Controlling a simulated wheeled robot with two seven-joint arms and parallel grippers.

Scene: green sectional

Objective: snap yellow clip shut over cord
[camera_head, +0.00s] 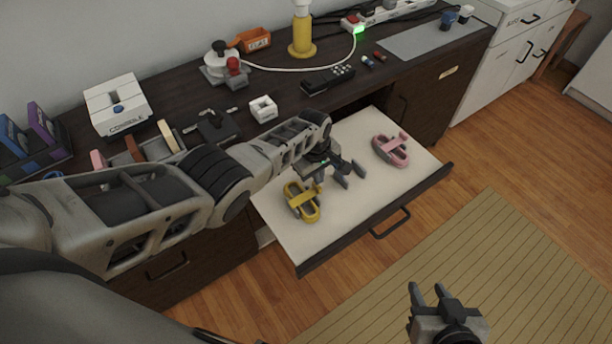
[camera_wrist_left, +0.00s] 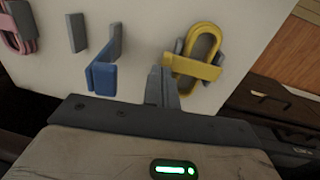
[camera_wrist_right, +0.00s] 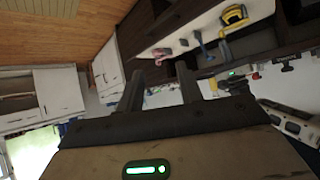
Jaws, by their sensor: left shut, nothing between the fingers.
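The yellow clip (camera_head: 301,203) lies in the open drawer, a loop with a bar across it. In the left wrist view the yellow clip (camera_wrist_left: 205,45) has a grey piece at its side; whether its bar is latched is unclear. My left gripper (camera_head: 322,172) is shut and empty above the drawer, close beside the clip; its fingers (camera_wrist_left: 160,84) show together in the left wrist view. My right gripper (camera_head: 430,293) is open and empty above the floor, well away from the drawer; its fingers (camera_wrist_right: 162,88) stand apart. No cord is clearly visible at the clip.
A pink clip (camera_head: 391,150) lies at the drawer's right. A white cord (camera_head: 300,69) crosses the cluttered desktop behind. The drawer's right front (camera_head: 405,180) is clear.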

